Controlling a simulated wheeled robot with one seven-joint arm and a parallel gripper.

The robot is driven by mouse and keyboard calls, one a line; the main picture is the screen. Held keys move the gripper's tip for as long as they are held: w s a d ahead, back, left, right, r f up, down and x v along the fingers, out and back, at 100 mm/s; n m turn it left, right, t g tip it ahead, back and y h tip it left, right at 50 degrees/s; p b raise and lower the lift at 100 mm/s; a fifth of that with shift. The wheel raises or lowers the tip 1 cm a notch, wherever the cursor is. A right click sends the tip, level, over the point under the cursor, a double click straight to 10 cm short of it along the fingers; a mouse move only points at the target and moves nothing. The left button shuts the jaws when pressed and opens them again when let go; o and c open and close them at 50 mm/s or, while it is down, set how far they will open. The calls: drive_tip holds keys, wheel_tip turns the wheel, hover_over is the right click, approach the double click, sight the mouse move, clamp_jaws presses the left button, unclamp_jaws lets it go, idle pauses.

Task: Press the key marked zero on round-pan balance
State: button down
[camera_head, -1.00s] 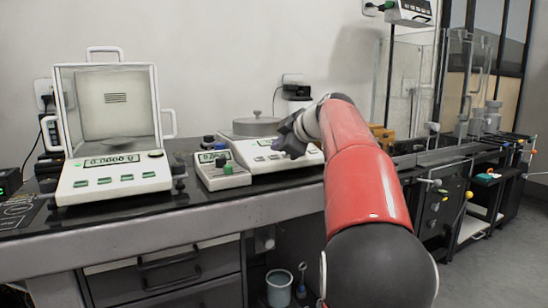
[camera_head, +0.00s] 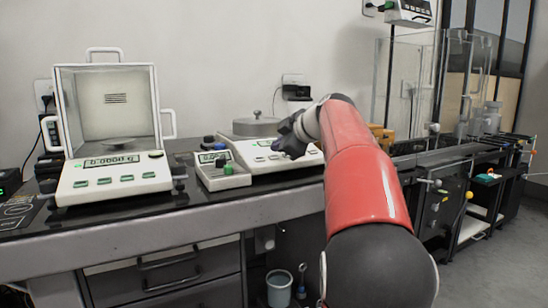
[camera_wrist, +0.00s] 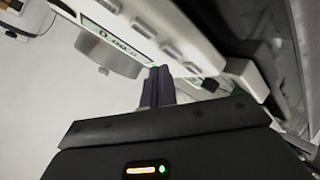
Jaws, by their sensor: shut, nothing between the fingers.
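The round-pan balance (camera_head: 241,146) is a white unit with a grey round pan (camera_head: 257,127) on top, at the middle of the bench. It also shows in the wrist view, where its white body (camera_wrist: 187,22), lit display (camera_wrist: 117,31), several pale keys (camera_wrist: 172,50) and the grey pan (camera_wrist: 108,53) appear tilted. The key markings are too small to read. My gripper (camera_head: 290,141) is shut and empty, over the right part of the balance and hiding some of it. In the wrist view its dark fingertips (camera_wrist: 160,72) lie close to the key row; contact cannot be told.
A smaller balance-like unit (camera_head: 225,181) with a green knob stands just left. A balance with an open glass draft shield (camera_head: 114,184) stands farther left. The bench's front edge (camera_head: 190,227) runs below. A yellow-brown box (camera_head: 384,139) and glass enclosure are at right.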

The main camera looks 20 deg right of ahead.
drive_tip(key=shift+f, duration=0.1)
idle(0.4)
drive_tip(key=shift+w+f+b, duration=0.15)
drive_tip(key=shift+f+b, duration=0.15)
drive_tip(key=shift+b, duration=0.15)
drive_tip(key=shift+w+f+b, duration=0.1)
drive_tip(key=shift+f+b, duration=0.25)
drive_tip(key=shift+f, duration=0.05)
idle(0.4)
drive_tip(key=shift+r, duration=0.1)
idle(0.3)
drive_tip(key=shift+s+r+p, duration=0.25)
drive_tip(key=shift+r+p, duration=0.15)
drive_tip(key=shift+r, duration=0.25)
drive_tip(key=shift+r, duration=0.15)
drive_tip(key=r+p, duration=0.1)
drive_tip(key=s+r+p, duration=0.1)
drive_tip(key=r, duration=0.1)
drive_tip(key=r+p, duration=0.1)
drive_tip(key=shift+s+r, duration=0.25)
idle(0.6)
